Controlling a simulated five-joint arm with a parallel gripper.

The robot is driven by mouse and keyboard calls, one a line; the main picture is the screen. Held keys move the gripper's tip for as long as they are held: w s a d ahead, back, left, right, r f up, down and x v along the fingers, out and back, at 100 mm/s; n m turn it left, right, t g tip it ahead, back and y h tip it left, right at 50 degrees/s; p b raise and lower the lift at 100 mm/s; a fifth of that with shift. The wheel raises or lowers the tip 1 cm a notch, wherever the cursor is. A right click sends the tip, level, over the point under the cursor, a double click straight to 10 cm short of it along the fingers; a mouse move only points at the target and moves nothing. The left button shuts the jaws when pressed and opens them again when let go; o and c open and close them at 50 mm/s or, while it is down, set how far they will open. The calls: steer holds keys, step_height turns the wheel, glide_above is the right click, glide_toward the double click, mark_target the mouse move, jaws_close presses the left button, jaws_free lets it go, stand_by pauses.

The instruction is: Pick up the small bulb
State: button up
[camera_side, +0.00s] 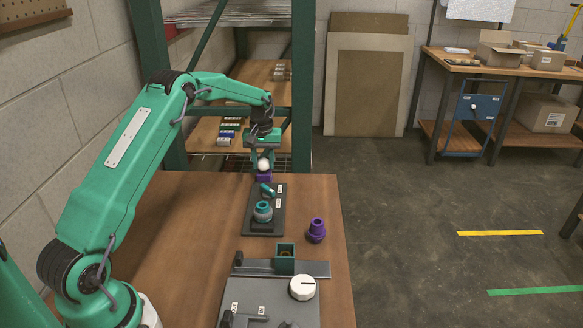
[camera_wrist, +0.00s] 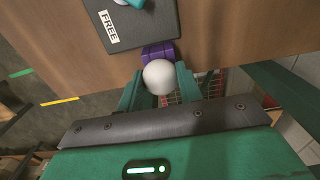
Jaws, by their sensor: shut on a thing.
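The small bulb (camera_wrist: 158,77) is a white ball between the two teal fingers of my gripper (camera_wrist: 158,88) in the wrist view. My gripper is shut on it. In the side view the bulb (camera_side: 264,164) shows white below my gripper (camera_side: 264,158), near the far end of the table. A purple part (camera_side: 263,177) is directly below the bulb, and it also shows behind the bulb in the wrist view (camera_wrist: 158,52). I cannot tell whether the bulb still touches it.
A dark board (camera_side: 249,222) with a teal and grey part (camera_side: 263,211) lies nearer on the wooden table (camera_side: 190,225). A second purple part (camera_side: 316,230) stands to its right. A shelf rack stands behind the table.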

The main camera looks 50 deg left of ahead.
mark_target(263, 159)
steer(key=shift+r, duration=0.1)
steer(key=shift+r, duration=0.8)
step_height(263, 159, up, 2)
steer(key=shift+r, duration=0.1)
steer(key=s+d+r, duration=0.2)
steer(key=d+r, duration=0.5)
steer(key=d, duration=0.4)
steer(key=shift+d, duration=0.25)
steer(key=shift+r, duration=0.1)
steer(key=s+d+r, duration=0.2)
steer(key=s+d, duration=0.3)
steer(key=s, duration=0.6)
steer(key=shift+s+m, duration=0.35)
steer(key=shift+m, duration=0.05)
steer(key=shift+f, duration=0.1)
